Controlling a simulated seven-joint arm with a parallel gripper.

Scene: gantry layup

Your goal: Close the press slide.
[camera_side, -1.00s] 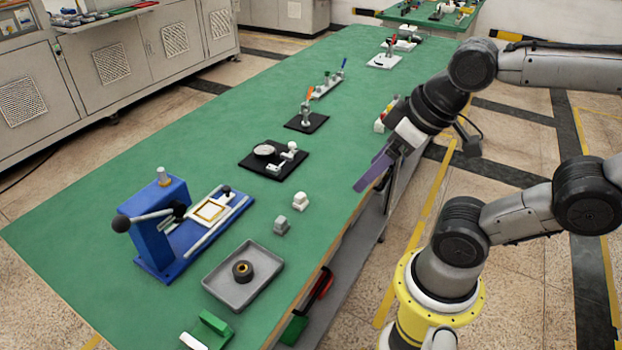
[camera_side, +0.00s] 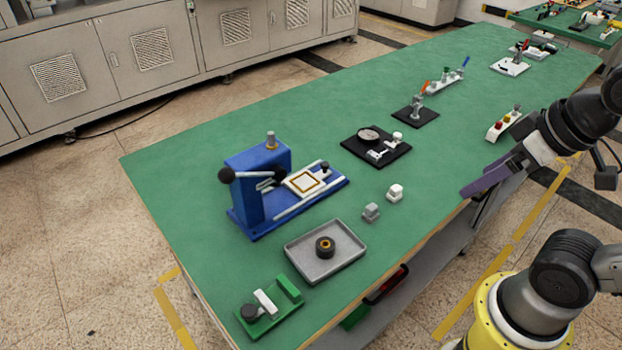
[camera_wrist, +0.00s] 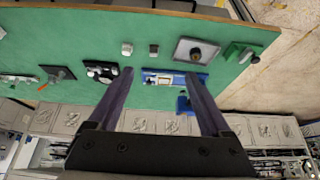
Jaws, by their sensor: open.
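The blue press (camera_side: 260,190) stands on the green table at left of centre in the side view, with a black-knobbed lever and a grey post on top. Its slide (camera_side: 305,181), a light plate with a yellow-brown square outline, lies on the blue base between pale rails, out to the right of the press body. A small dark knob (camera_side: 324,167) stands at the slide's far end. My gripper (camera_side: 484,182) has purple fingers and hangs at the table's right edge, well away from the press. In the wrist view my gripper (camera_wrist: 160,75) is open and empty, the press (camera_wrist: 178,80) showing beyond its fingers.
A grey tray (camera_side: 297,263) with a dark ring stands in front of the press. A green fixture (camera_side: 286,290) is nearer the front. Two small blocks (camera_side: 371,212) and a black gauge plate (camera_side: 392,155) lie between the press and my gripper. Other fixtures stand further back.

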